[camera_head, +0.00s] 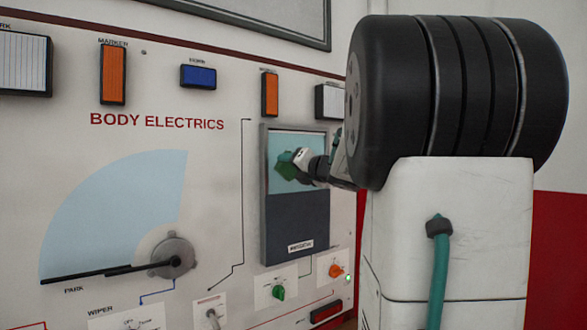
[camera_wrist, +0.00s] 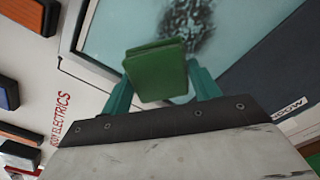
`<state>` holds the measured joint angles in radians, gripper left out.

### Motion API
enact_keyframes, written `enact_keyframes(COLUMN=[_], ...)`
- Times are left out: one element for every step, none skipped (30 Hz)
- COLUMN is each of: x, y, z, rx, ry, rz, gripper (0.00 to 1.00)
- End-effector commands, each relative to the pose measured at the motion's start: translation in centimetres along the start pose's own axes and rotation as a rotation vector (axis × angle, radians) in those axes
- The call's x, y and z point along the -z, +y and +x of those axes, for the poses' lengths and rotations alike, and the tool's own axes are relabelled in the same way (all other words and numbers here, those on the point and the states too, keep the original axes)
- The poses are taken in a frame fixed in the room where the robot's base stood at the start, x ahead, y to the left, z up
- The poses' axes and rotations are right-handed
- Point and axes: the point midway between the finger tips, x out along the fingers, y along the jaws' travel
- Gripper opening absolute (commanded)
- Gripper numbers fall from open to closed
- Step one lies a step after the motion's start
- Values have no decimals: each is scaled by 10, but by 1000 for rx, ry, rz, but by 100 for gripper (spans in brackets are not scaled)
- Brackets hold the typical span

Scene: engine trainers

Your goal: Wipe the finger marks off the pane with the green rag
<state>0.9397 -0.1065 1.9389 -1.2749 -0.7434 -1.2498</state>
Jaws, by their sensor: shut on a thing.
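The pane (camera_head: 285,142) is the pale blue glass in the upper part of a grey-framed window unit on the panel. In the wrist view the pane (camera_wrist: 120,30) fills the upper middle. A dark, speckled patch of finger marks (camera_wrist: 188,24) shows on it just beyond the rag. My gripper (camera_wrist: 162,82) has its teal fingers shut on the folded green rag (camera_wrist: 158,72). In the head view my gripper (camera_head: 297,160) holds the rag (camera_head: 286,171) in front of the pane. I cannot tell whether the rag touches the glass.
The dark lower part of the window unit (camera_head: 295,225) lies below the pane. A wiper arm (camera_head: 110,272) is at the left. A green knob (camera_head: 278,292) and an orange knob (camera_head: 335,271) stick out below. Lamps (camera_head: 269,94) line the panel above.

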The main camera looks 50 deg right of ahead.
Motion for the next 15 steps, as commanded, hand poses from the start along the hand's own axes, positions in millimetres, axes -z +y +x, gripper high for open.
enact_keyframes(x=[0, 0, 0, 0, 0, 0, 0, 0, 0, 0, 0, 0, 0, 0, 0], y=[0, 0, 0, 0, 0, 0, 0, 0, 0, 0, 0, 0, 0, 0, 0], z=[0, 0, 1, 1, 1, 2, 3, 3, 4, 5, 5, 6, 7, 7, 8], rx=[0, 0, 0, 0, 0, 0, 0, -1, -1, -1, -1, -1, -1, -1, -1], ry=[0, 0, 0, 0, 0, 0, 0, 0, 0, 0, 0, 0, 0, 0, 0], rz=[0, 0, 0, 0, 0, 0, 0, 0, 0, 0, 0, 0, 0, 0, 0], gripper=[43, 43, 43, 43, 43, 43, 43, 43, 43, 43, 43, 43, 43, 43, 43])
